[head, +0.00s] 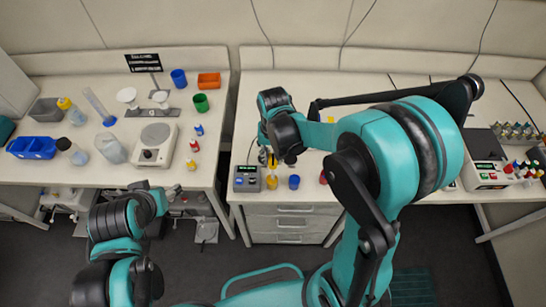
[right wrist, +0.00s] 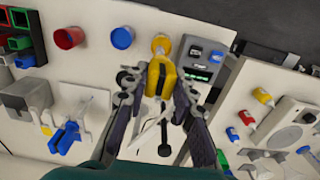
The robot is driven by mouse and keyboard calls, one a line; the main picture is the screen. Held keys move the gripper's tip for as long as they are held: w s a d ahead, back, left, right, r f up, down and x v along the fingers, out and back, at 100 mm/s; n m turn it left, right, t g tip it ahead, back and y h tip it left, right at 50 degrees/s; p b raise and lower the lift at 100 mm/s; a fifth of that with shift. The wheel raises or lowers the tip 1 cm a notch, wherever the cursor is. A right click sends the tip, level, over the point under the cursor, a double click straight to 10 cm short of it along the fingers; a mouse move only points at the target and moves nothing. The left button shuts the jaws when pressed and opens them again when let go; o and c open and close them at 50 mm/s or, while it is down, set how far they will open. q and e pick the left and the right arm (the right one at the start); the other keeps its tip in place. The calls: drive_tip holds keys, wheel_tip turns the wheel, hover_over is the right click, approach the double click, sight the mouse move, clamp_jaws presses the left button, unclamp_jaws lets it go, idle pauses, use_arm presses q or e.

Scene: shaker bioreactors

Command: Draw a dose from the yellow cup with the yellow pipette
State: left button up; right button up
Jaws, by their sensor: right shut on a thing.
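The yellow cup (head: 272,182) stands on the middle bench, left of the blue cup (head: 294,182). In the right wrist view the yellow cup (right wrist: 160,43) shows just beyond the pipette, its rim partly visible. My right gripper (head: 270,157) is above the bench near the yellow cup. In the right wrist view my right gripper (right wrist: 156,98) is shut on the yellow pipette (right wrist: 162,76). The yellow head of the pipette appears close to the cup; I cannot tell whether its tip is inside.
A grey device with a display (head: 246,178) stands close left of the yellow cup. A red cup (right wrist: 68,37) is beside the blue one. A blue pipette (right wrist: 66,135) and a grey box (right wrist: 28,97) are near. The left bench holds a scale (head: 155,143) and bottles.

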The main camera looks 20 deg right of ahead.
drive_tip(key=shift+r+p, duration=1.45)
drive_tip(key=shift+r, duration=0.8)
drive_tip(key=shift+d, duration=0.15)
